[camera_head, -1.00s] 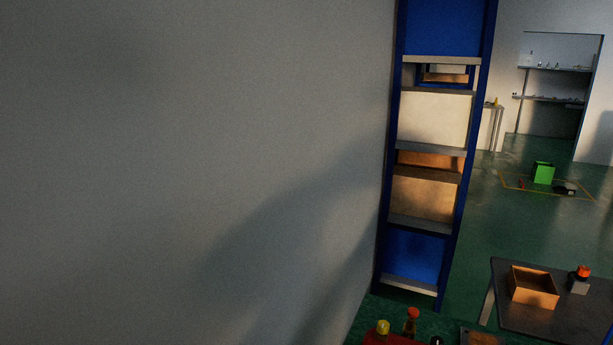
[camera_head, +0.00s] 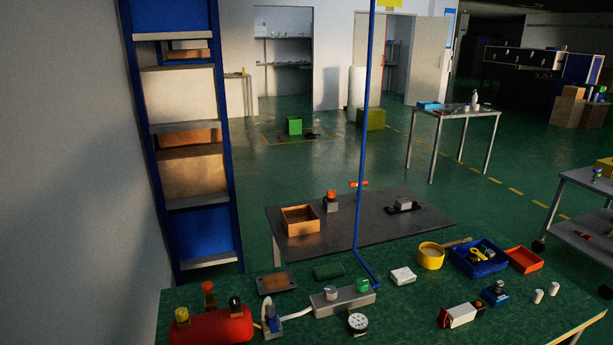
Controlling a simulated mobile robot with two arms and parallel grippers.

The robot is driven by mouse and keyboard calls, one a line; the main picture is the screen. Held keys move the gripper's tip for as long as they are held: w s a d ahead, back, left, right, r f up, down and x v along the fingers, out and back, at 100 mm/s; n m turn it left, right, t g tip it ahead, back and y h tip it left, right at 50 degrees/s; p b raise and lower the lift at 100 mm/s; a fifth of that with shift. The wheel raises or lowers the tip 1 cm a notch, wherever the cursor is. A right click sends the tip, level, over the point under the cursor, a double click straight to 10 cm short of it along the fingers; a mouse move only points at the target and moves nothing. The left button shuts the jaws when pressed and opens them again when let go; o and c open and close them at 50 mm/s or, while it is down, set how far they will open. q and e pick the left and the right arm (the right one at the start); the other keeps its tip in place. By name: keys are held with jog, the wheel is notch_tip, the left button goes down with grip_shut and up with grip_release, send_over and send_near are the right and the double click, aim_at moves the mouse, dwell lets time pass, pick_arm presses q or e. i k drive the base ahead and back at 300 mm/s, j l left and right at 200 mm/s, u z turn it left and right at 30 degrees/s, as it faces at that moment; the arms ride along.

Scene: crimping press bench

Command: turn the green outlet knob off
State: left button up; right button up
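The green knob (camera_head: 362,285) sits at the right end of a grey bar-shaped block (camera_head: 342,303) on the green-topped bench. A grey knob (camera_head: 330,293) stands on the same block to its left. The blue vertical pipe comes down just behind and right of the green knob. The knob is too small to tell which way it is turned. Neither of my grippers is in view.
A red tank (camera_head: 212,327) with several knobs is at front left, with a white hose leading to the block. A round gauge (camera_head: 357,323) lies in front of it. A blue bin (camera_head: 478,258) and yellow bowl (camera_head: 431,256) are to the right. The blue pipe (camera_head: 365,130) rises behind the block.

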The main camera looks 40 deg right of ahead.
aim_at(362, 282)
jog(key=z, duration=1.7)
